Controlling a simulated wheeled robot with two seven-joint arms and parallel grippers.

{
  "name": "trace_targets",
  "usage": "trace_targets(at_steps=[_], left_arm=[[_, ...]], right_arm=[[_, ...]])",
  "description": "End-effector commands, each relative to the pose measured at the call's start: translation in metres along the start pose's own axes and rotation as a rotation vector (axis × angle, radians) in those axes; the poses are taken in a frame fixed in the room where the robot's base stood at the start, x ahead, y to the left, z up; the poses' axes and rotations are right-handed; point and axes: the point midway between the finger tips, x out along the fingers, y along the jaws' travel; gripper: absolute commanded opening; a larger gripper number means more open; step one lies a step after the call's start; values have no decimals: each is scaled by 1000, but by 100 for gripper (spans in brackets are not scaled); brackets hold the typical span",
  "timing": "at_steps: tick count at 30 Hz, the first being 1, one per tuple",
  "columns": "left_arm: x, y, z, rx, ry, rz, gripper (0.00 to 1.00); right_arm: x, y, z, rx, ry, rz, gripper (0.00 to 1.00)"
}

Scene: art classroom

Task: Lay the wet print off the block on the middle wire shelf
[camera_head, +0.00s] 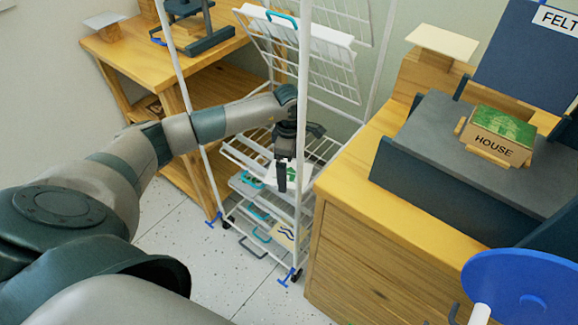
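The wire rack (303,90) stands in the middle with white wire shelves. My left arm reaches into it, and my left gripper (281,178) points down among its middle shelves, partly behind the front post. A white sheet with a green print (291,174) lies just right of and beneath the fingers; whether they touch it I cannot tell. The finger gap is too small and dark to judge. The block marked HOUSE (492,148), with a green picture on top, sits on the grey bench (425,135) at the right. My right gripper is out of view.
Upper wire shelves (322,60) are tilted up above my arm. Lower shelves (262,212) carry teal handles and a sheet with dark wavy lines (284,236). Wooden furniture stands left (165,65) and right (375,250) of the rack. A blue disc (530,290) is at bottom right.

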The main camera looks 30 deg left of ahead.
Motion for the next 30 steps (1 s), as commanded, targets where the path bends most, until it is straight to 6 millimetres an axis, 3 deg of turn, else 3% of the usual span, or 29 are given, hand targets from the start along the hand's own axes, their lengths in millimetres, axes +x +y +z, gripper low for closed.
trace_targets(at_steps=[11,30], left_arm=[[-9,0,0,1,0,1,100],[-108,1,0,1,-1,2,100]], right_arm=[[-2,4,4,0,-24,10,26],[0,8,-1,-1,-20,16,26]])
